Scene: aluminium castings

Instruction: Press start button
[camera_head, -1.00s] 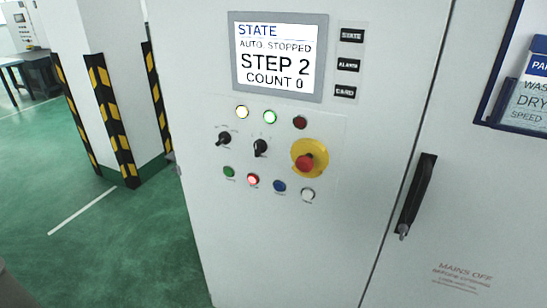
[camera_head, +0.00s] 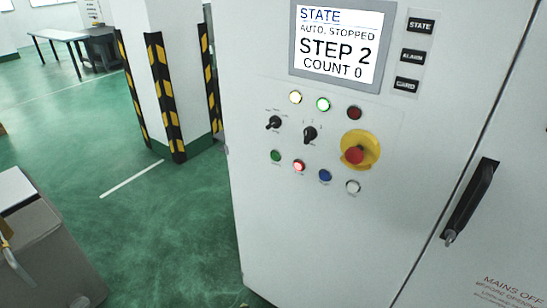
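The control cabinet (camera_head: 300,225) stands in front of me, with a screen (camera_head: 340,42) reading "STATE, AUTO STOPPED, STEP 2, COUNT 0". A bottom row of push buttons holds a green button (camera_head: 276,156), a lit red button (camera_head: 299,166), a blue button (camera_head: 325,176) and a white button (camera_head: 353,187). The labels under them are too small to read. The green button looks unlit. A red emergency stop (camera_head: 354,155) on a yellow disc sits to the upper right of the row. Neither gripper shows in the view.
Two black rotary switches (camera_head: 310,134) and a row of lamps (camera_head: 323,104) sit above the buttons. A black door handle (camera_head: 470,200) juts out at right. A striped pillar (camera_head: 165,95) stands behind left. A grey box-like object (camera_head: 45,245) is at lower left. Green floor between is open.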

